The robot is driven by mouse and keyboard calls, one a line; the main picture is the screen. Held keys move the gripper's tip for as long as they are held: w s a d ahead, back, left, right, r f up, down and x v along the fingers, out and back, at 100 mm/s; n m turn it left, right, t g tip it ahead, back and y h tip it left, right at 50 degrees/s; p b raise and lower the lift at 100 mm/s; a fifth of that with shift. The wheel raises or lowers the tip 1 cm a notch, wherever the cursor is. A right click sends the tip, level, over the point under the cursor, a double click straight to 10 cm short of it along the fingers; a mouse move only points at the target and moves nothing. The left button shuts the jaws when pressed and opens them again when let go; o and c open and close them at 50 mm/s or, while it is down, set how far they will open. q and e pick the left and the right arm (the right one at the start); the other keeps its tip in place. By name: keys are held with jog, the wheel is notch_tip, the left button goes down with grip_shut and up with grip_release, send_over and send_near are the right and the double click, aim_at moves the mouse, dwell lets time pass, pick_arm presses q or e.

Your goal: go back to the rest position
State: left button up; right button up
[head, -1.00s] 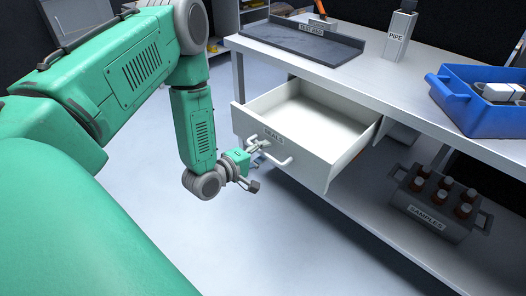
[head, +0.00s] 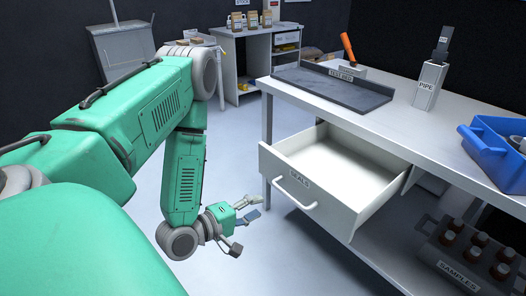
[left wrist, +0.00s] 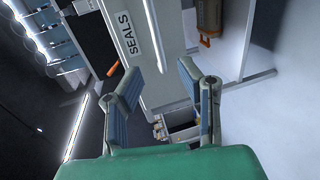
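My left gripper (head: 245,231) is open and empty, with its fingers spread in the air to the left of the pulled-out drawer. The white drawer (head: 352,208), labelled SEALS, stands open under the bench, and its visible inside looks empty. Its handle (head: 297,194) is to the right of my left gripper, with a gap between them. In the left wrist view, the open gripper (left wrist: 155,85) faces the SEALS label (left wrist: 131,40), with nothing between its fingers. My right gripper is out of view.
The bench (head: 425,122) carries a dark tray (head: 335,86), a PIPE holder (head: 429,86) and a blue bin (head: 488,155). A SAMPLES crate (head: 457,272) with several bottles is on the shelf below. Another bench (head: 252,52) is at the back. Floor around my left gripper is clear.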

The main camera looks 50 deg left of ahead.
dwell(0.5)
pick_arm(q)
jog(key=s+d+f+m+g, duration=0.4)
jog(key=d+f+m+g, duration=0.4)
jog(key=d+f+m, duration=0.15)
jog(key=s+d+f+m+g, duration=0.1)
jog(key=s+m+g, duration=0.2)
jog(key=s, duration=0.3)
jog(key=s+d+f+m+g+y, duration=0.1)
jog(key=s+f+m+g, duration=0.1)
jog(key=s+m+g, duration=0.2)
jog(key=s+m, duration=0.1)
jog(key=s, duration=0.2)
jog(key=shift+d, duration=0.25)
jog(key=shift+a, duration=0.1)
